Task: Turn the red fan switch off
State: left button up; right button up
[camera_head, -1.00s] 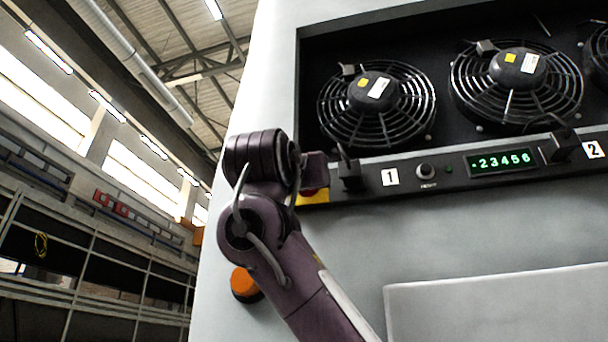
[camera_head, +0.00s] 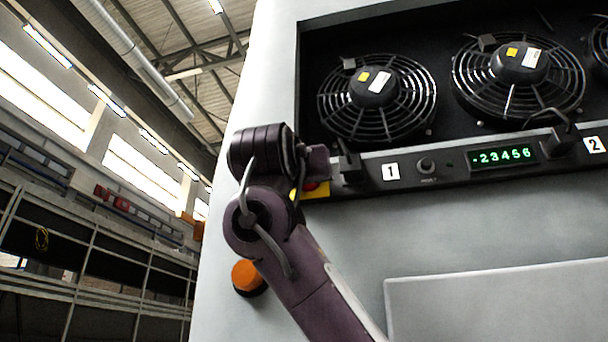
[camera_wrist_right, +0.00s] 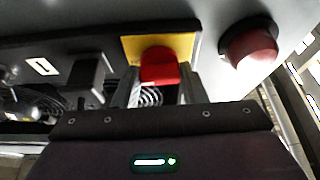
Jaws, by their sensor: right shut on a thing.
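The red fan switch (camera_wrist_right: 158,66) sits on a yellow plate (camera_wrist_right: 184,43) and stands between the two fingers of my right gripper (camera_wrist_right: 160,80) in the wrist view. The fingers are shut on the switch. In the head view my right arm reaches up to the left end of the fan panel (camera_head: 428,187). There the wrist hides most of the switch, and only a bit of red and yellow (camera_head: 316,190) shows beside it. My left gripper is in neither view.
An orange round button (camera_head: 247,275) is below my right wrist. Black latch-like blocks (camera_head: 350,168) stick out beside label 1 (camera_head: 390,172). Caged fans (camera_head: 377,98) are above, and a lit green display (camera_head: 503,157) is to the right.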

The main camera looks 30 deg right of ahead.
jog(key=n+y+p, duration=0.1)
jog(key=n+y, duration=0.2)
jog(key=n, duration=0.4)
jog(key=n+t+y+p, duration=0.1)
jog(key=n+y, duration=0.2)
jog(key=n, duration=0.4)
jog(key=n+y+p, duration=0.1)
jog(key=n+y, duration=0.1)
jog(key=n, duration=0.5)
jog(key=shift+s+d+r+n+y+p, duration=0.2)
jog(key=shift+s+r+n+y+p, duration=0.1)
jog(key=shift+r+y+p, duration=0.1)
jog(key=o, duration=1)
jog(key=shift+w+f, duration=0.1)
jog(key=shift+w, duration=0.05)
